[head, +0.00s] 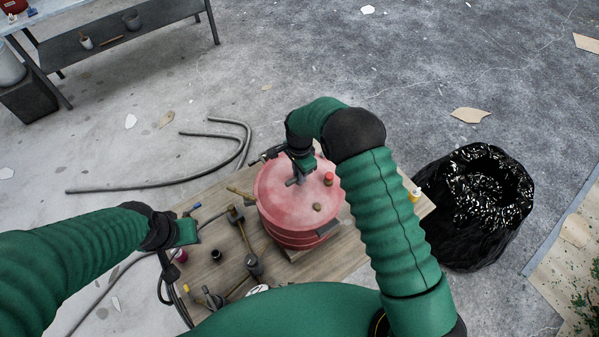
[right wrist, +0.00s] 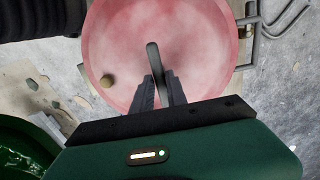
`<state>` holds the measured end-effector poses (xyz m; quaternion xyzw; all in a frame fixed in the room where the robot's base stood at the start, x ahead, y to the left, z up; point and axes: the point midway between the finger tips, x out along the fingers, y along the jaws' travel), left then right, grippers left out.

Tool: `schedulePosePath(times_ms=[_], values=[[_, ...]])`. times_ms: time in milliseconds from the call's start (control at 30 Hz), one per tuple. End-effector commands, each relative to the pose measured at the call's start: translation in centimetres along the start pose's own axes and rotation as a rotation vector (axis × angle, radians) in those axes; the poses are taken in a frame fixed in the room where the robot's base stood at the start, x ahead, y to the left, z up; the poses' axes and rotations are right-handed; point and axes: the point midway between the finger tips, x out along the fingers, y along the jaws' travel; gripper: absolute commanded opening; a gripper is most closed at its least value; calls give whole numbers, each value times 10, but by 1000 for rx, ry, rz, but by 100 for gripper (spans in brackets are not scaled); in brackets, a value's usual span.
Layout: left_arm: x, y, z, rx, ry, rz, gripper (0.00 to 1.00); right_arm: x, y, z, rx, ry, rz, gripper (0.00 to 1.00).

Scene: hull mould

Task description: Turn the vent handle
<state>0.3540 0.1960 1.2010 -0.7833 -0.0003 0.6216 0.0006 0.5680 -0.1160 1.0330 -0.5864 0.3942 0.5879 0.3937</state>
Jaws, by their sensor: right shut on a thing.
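A round red pot (head: 275,205) stands on a wooden board, and its pinkish lid also shows in the right wrist view (right wrist: 205,40). The grey vent handle (head: 292,182) is a bar on top of the lid; in the right wrist view the handle (right wrist: 153,58) runs up between the fingers. My right gripper (right wrist: 160,88) is over the lid, shut on the handle. In the head view the right gripper (head: 299,172) partly hides the handle. My left gripper (head: 187,233) is left of the pot, over the board's left edge; its fingers are not clear.
A black rubbish bag (head: 455,235) stands to the right. Grey hoses (head: 150,188) lie on the floor to the left. A bench (head: 120,40) is at the back left.

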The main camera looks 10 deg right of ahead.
Motion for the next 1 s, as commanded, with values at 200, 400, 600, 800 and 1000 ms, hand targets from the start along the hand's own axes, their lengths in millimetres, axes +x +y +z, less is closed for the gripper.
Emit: schedulePosePath(times_ms=[200, 400, 600, 800, 1000], values=[[0, 0, 0, 0, 0, 0, 36, 0, -1, 0, -5, 0, -2, 0], [5, 0, 1, 0, 0, 0, 36, 0, -1, 1, -49, -1, -3, 0], [14, 0, 3, 0, 0, 0, 36, 1, -2, 1, -162, -1, -6, 0], [25, 0, 6, 0, 0, 0, 36, 1, -2, 2, -334, -1, -7, 0], [34, 0, 8, 0, 0, 0, 36, 1, -2, 1, -523, 0, -7, 0]])
